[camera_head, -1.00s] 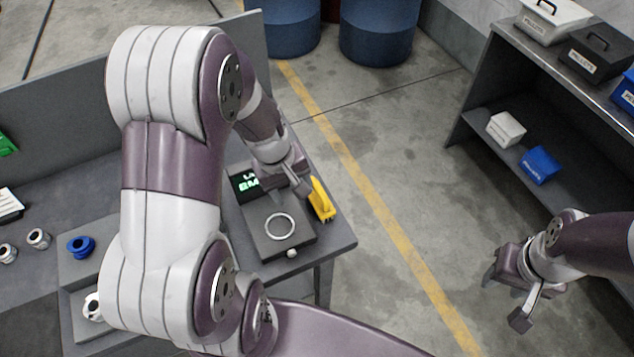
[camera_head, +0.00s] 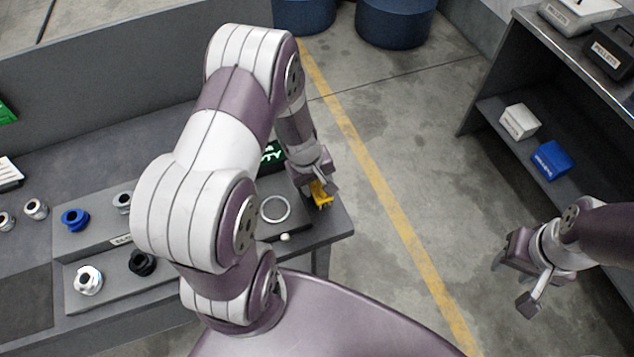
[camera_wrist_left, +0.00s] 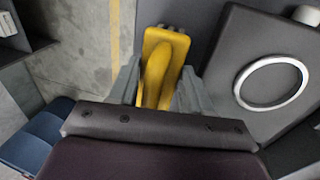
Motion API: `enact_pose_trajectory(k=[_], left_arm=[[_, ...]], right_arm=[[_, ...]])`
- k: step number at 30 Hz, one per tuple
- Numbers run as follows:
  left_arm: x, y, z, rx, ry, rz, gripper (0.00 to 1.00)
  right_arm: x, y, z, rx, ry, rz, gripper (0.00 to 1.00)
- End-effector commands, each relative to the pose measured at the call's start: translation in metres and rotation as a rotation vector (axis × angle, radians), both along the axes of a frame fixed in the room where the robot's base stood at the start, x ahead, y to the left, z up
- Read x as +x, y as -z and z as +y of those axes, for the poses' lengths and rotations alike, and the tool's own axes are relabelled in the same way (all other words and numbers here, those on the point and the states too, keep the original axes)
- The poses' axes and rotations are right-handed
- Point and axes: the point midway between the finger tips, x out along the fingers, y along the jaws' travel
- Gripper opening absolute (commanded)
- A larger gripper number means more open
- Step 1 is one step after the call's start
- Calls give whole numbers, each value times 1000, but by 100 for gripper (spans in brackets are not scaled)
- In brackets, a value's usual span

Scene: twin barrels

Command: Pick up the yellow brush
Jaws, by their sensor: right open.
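The yellow brush (camera_head: 321,197) stands at the right end of the grey workbench, beside the scale-like device with a ring on top. My left gripper (camera_head: 317,182) is right above it and hides part of it. In the left wrist view the brush (camera_wrist_left: 163,60) lies between the two fingers of my left gripper (camera_wrist_left: 161,80). The fingers look spread, one on each side of it, and I see no clear grip on it. My right gripper (camera_head: 514,277) is open and empty over the floor at the right.
The device with the ring (camera_head: 275,209) is just left of the brush. Several metal, blue and black fittings (camera_head: 88,279) sit on the bench at left. Blue barrels (camera_head: 395,22) stand behind. A dark shelf (camera_head: 490,95) with boxes is at the right.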

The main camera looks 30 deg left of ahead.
Motion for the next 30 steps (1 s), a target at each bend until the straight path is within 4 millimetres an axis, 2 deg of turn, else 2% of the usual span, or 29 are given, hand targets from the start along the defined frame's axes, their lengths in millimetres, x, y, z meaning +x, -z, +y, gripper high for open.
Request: enact_pose_trajectory(k=[1, 2, 3, 18, 23, 26, 30], left_arm=[[0, 0, 0, 0, 0, 0, 28], [0, 0, 0, 0, 0, 0, 18], [0, 0, 0, -1, 0, 1, 14], [-1, -3, 0, 0, 1, 1, 14], [0, -21, 0, 0, 2, 0, 14], [1, -40, 0, 0, 1, -3, 14], [-15, -58, -24, 0, 7, -2, 14]], right_arm=[[0, 0, 0, 0, 0, 0, 43], [0, 0, 0, 0, 0, 0, 43], [0, 0, 0, 0, 0, 0, 43], [0, -1, 0, 0, 0, 0, 43], [0, -4, 0, 0, 0, 0, 43], [0, -8, 0, 0, 0, 0, 43], [0, -7, 0, 0, 0, 0, 43]])
